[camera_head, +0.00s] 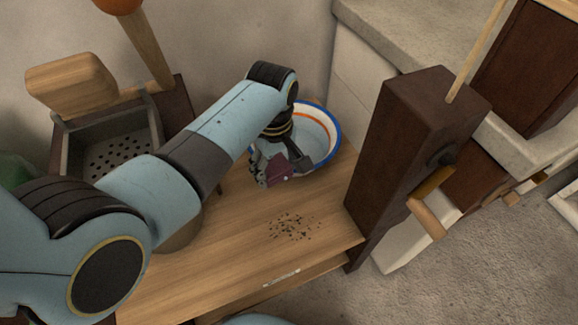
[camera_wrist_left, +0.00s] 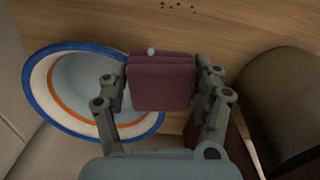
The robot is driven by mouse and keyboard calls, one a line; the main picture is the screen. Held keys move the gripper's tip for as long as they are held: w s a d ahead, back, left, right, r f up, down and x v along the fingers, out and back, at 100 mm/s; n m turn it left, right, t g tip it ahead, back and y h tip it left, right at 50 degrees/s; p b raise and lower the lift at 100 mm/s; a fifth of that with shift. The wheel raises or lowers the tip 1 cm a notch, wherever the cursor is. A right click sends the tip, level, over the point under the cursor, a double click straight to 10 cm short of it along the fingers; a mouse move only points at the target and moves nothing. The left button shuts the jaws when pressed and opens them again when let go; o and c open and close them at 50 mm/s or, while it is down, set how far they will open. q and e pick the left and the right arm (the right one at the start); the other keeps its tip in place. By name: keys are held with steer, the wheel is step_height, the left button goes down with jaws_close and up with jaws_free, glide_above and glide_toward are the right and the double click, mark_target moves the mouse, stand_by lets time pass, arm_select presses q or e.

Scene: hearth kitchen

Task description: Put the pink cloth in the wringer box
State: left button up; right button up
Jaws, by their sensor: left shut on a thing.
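The pink cloth (camera_wrist_left: 160,82) is a folded, dark pink-maroon block between the fingers of my left gripper (camera_wrist_left: 162,90) in the left wrist view. The gripper is shut on it. In the head view the cloth (camera_head: 279,168) shows as a small dark patch at my left gripper (camera_head: 268,170), above the wooden table near the bowl. The box with a perforated grey inside (camera_head: 152,116), which looks like the wringer box, stands at the left with a wooden block and handle at its back. My left arm passes in front of its right side. My right gripper is not in view.
A white bowl with blue rim and orange ring (camera_head: 331,130) stands at the table's back, beside the gripper; it also shows in the wrist view (camera_wrist_left: 42,95). Dark specks (camera_head: 293,227) lie on the table (camera_head: 240,240). A tall dark wooden post (camera_head: 400,140) with handles stands right.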

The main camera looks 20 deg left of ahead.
arm_select(q)
steer(key=shift+s+d+f+m+b, duration=0.3)
steer(key=shift+s+f+m+b, duration=0.1)
steer(key=shift+s+f+b, duration=0.15)
steer(key=s+b, duration=0.1)
steer(key=b, duration=0.2)
glide_above(278, 209)
steer(key=shift+m, duration=0.4)
step_height(278, 209, down, 5)
steer(key=shift+f, duration=0.1)
step_height(278, 209, down, 4)
steer(key=shift+r+b, duration=0.15)
steer(key=shift+b, duration=0.8)
steer(key=shift+w, duration=0.1)
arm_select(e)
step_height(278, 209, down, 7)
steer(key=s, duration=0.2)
arm_select(q)
steer(key=shift+f, duration=0.2)
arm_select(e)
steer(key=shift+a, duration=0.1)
arm_select(q)
steer(key=shift+f, duration=0.15)
steer(key=o, duration=1)
steer(key=shift+o, duration=0.3)
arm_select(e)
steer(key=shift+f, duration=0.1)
